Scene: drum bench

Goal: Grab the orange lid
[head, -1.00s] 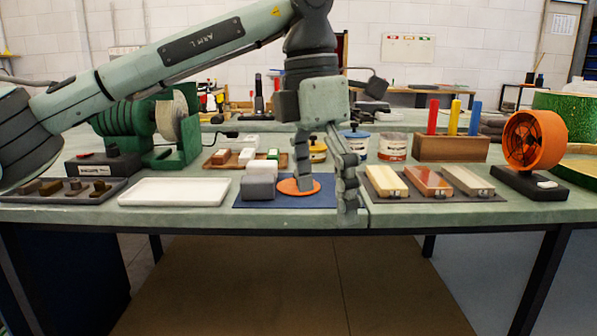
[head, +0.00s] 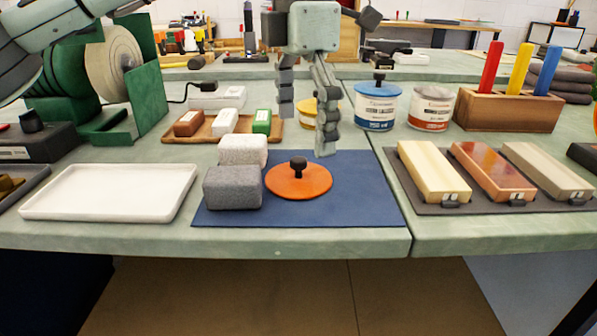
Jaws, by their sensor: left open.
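The orange lid (head: 312,186), a flat disc with a dark round knob (head: 298,165) on top, lies on the blue mat (head: 365,205) near the bench's front edge. My left gripper (head: 306,137) points down with its two fingers apart and nothing between them. In the picture it is just above the lid and seems to be behind and over it. One fingertip shows near the lid's upper right edge, apart from the knob. The lid and knob are in plain sight. My right gripper is out of view.
A white tray (head: 110,192) lies further left, and a wooden tray (head: 195,136) with coloured blocks is behind. Paint cans (head: 376,108) stand behind right. Sharpening stones (head: 433,172) lie to the right.

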